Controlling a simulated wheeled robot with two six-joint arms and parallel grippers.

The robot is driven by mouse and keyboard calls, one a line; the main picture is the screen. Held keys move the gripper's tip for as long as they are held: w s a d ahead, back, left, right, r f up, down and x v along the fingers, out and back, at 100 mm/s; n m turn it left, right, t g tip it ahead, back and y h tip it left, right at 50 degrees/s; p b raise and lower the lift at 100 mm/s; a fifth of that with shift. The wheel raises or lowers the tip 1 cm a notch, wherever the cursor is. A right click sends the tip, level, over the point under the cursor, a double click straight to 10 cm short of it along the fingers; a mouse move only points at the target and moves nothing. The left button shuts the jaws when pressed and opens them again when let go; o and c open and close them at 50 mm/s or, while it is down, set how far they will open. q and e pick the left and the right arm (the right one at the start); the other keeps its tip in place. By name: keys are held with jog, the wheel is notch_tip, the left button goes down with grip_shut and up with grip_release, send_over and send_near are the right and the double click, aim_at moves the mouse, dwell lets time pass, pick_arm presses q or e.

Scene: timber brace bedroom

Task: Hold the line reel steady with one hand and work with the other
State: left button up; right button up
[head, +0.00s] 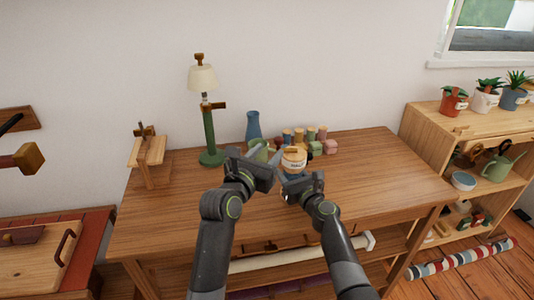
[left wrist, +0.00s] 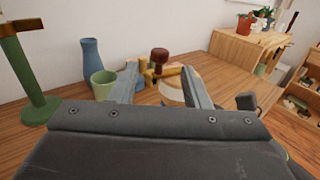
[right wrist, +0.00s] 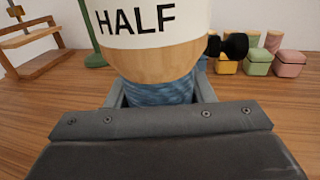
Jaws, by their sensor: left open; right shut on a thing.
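The line reel (head: 293,158) is a wooden spool with a white band and a blue wound lower part. My right gripper (head: 296,180) is shut on it from the front; in the right wrist view the jaws clasp the blue winding (right wrist: 160,92) under the lettered band (right wrist: 150,22), which reads "HALF". The reel stands upright. My left gripper (head: 264,160) is open just left of the reel. In the left wrist view, the reel's pale side (left wrist: 171,93) and a wooden arm with a dark red knob (left wrist: 160,55) show between the open fingers; contact cannot be told.
A green cup (left wrist: 103,84) and blue vase (head: 253,126) stand close behind my left gripper. A green lamp (head: 208,130) stands further left. Several small coloured blocks and spools (head: 318,145) are behind the reel. The table's right side (head: 390,170) is clear.

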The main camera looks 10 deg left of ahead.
pick_arm(q)
jog(key=n+g+h, duration=0.4)
jog(key=n+h, duration=0.2)
jog(key=n, duration=2.5)
send_near(275, 142)
jog(key=x, duration=1.1)
jog(key=shift+d+r, duration=0.1)
jog(key=shift+d, duration=0.05)
